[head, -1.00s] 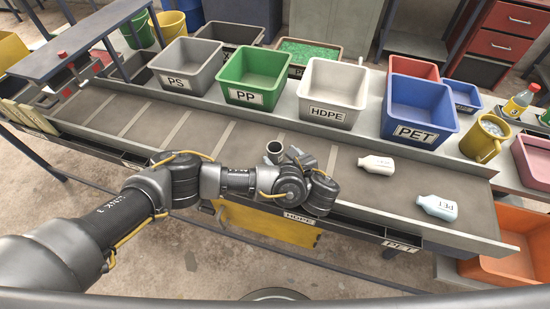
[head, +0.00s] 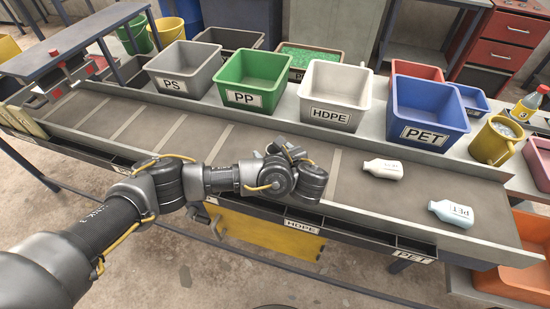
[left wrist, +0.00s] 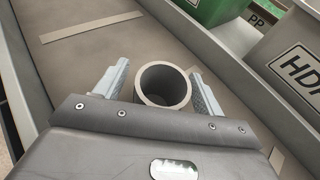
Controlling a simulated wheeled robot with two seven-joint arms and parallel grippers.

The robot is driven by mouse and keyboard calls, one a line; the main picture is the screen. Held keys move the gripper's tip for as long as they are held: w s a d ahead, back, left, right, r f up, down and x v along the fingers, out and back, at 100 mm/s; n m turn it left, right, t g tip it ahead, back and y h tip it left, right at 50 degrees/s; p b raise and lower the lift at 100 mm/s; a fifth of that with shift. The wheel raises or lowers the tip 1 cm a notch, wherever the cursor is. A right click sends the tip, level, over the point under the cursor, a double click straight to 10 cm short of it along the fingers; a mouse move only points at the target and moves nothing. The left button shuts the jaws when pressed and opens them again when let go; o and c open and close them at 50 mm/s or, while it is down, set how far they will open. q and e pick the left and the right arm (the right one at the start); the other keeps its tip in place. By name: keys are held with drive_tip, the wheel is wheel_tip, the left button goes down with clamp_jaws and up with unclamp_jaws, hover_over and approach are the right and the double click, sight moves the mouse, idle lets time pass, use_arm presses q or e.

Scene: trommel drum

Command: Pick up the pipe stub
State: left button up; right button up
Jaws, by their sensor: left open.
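The pipe stub (left wrist: 165,88) is a short grey hollow tube on the conveyor belt, its round open end facing the camera in the left wrist view. My left gripper (left wrist: 160,82) is open, with one finger on each side of the stub. I cannot tell whether either finger touches it. In the head view my left gripper (head: 284,152) is over the belt in front of the green and white bins, and it hides most or all of the stub. My right gripper is not in view.
The belt's left part is clear.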

use_arm(q)
drive_tip(key=c, duration=1.1)
drive_tip(key=shift+o, duration=0.2)
drive_tip(key=shift+r, duration=0.3)
drive_tip(key=r+p, duration=0.3)
drive_tip(key=r, duration=0.1)
drive_tip(key=shift+s+d, duration=0.15)
drive_tip(key=shift+d, duration=0.1)
drive_tip(key=s+d+r+p, duration=0.7)
drive_tip(key=d+p, duration=0.4)
drive_tip(key=p, duration=0.3)
drive_tip(key=shift+s+d+r+p, duration=0.15)
drive_tip(key=shift+r+p, duration=0.15)
drive_tip(key=shift+r, duration=0.4)
